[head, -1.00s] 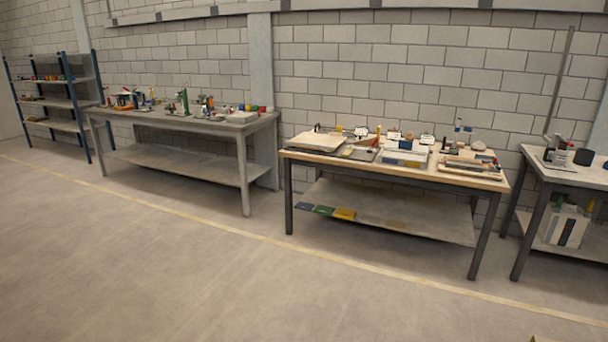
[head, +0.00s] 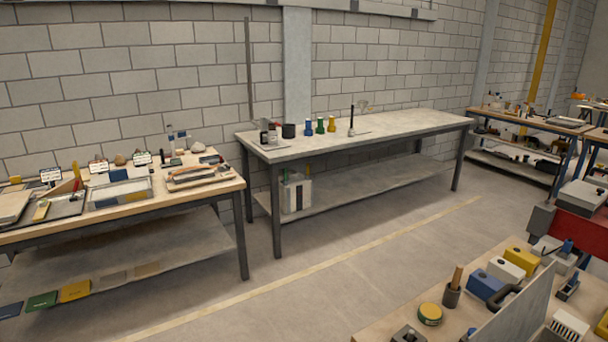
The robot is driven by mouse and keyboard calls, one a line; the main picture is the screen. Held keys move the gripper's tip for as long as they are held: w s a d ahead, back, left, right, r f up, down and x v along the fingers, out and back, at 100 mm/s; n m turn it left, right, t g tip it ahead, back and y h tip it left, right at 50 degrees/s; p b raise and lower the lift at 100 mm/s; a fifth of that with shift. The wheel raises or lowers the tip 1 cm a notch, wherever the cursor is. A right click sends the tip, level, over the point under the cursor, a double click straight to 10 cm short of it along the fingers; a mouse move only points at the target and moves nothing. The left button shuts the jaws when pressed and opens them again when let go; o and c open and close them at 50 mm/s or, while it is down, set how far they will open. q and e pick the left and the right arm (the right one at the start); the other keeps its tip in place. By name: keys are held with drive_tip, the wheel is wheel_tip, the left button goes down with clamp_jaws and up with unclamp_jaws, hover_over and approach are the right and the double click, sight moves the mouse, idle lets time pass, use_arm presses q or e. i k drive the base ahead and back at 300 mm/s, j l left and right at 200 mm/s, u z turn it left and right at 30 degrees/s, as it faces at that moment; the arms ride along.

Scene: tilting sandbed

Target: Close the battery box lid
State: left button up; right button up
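I cannot pick out the battery box or its lid for certain. A grey upright panel (head: 512,312) stands on the near wooden bench at the lower right; I cannot tell whether it is a lid. Behind and beside it are a blue block (head: 485,285), a white block (head: 505,270) and a yellow block (head: 522,257). A white box with a dark stripe (head: 296,195) stands on the lower shelf of the grey table. Neither of my grippers is in view.
The grey table (head: 400,128) stands against the wall with small coloured bottles on it. A wooden-topped bench (head: 205,195) with trays is at the left. A red unit (head: 570,228) is at the right edge. The floor between the grey table and near bench is clear.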

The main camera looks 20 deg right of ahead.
sight(522, 317)
drive_tip(key=i+z, duration=0.2)
drive_tip(key=z, duration=0.25)
drive_tip(key=i+j+z, duration=0.2)
drive_tip(key=z, duration=0.2)
drive_tip(key=i+j+z, duration=0.15)
drive_tip(key=z, duration=0.3)
drive_tip(key=i+j+z, duration=0.15)
drive_tip(key=z, duration=0.3)
drive_tip(key=i+j+z, duration=0.1)
drive_tip(key=j+z, duration=0.6)
drive_tip(key=z, duration=0.15)
